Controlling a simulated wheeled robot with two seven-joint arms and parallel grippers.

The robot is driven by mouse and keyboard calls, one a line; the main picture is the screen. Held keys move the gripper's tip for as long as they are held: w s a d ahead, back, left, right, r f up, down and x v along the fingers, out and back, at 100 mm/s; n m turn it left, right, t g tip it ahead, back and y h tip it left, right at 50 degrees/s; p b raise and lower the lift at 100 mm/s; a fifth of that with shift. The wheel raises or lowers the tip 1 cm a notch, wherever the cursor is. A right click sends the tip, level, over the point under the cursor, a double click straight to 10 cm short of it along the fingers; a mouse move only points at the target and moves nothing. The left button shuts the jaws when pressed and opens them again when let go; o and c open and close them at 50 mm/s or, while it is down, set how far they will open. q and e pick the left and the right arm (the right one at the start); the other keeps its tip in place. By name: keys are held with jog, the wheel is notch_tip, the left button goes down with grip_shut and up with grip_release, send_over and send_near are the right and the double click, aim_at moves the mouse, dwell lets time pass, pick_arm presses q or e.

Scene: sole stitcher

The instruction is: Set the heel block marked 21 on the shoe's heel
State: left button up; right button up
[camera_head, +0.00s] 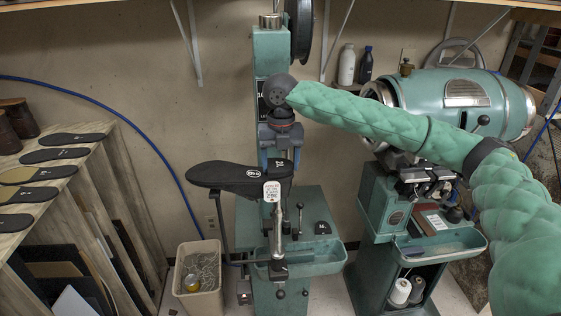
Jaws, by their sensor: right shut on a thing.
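The shoe (222,174) is black and lies sole up on a post of the green machine, its toe end to the left. A white oval mark shows on its sole, and a white tag (272,191) with print hangs at its right end. My right gripper (281,149) points down above the shoe's right end, shut on a small dark block (281,164) with a white mark too small to read. I cannot tell whether that block touches the shoe. Another dark block (322,228) with a white mark lies on the machine's green top. My left gripper is not in view.
The green machine column (271,58) stands right behind my gripper. A second green machine (460,100) is at the right. Several dark soles (60,155) lie on a wooden rack at the left. A bin (197,278) stands below the shoe's toe. Room is free left of the shoe.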

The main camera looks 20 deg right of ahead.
jog(key=o, duration=1.1)
